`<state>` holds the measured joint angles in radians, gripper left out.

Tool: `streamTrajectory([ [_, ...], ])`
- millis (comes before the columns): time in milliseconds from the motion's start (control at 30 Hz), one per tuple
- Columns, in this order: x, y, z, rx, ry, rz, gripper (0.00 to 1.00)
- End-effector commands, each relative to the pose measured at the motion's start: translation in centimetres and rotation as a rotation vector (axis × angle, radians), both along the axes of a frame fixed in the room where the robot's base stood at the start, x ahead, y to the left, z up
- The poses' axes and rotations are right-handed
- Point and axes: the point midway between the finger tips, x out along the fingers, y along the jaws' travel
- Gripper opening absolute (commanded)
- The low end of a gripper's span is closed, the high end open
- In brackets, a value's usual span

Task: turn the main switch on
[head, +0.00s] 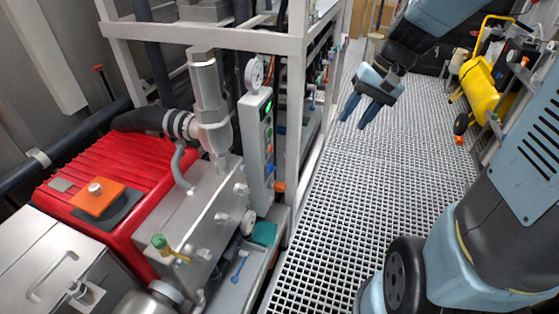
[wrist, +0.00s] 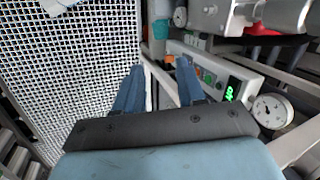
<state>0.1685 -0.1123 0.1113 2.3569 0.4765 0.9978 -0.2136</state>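The pale control panel (head: 256,150) stands upright on the rack, left of the middle in the head view. It has a lit green display (head: 268,107) and small coloured controls down its face. The panel also shows in the wrist view (wrist: 238,72), with its green display (wrist: 230,93) and orange, green and blue parts. I cannot tell which control is the main switch. My gripper (head: 355,122) is open and empty above the grating, to the right of the panel and apart from it. In the wrist view its two blue fingers (wrist: 160,64) are spread, with the panel behind the right finger.
A round gauge (head: 254,72) tops the panel. The white rack frame (head: 297,110) stands beside it. A red-covered unit (head: 125,160) and steel block are at left. The grating floor (head: 350,210) is clear; a yellow machine (head: 480,85) stands at the far right.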

Motion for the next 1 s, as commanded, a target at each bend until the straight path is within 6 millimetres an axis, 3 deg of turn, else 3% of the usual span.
streamTrajectory([
  [400,5.3,2.0,-7.1,0.252,0.212,-0.084,0.39],
  [1000,11.7,3.8,-18.4,0.648,0.436,-0.291,0.39],
])
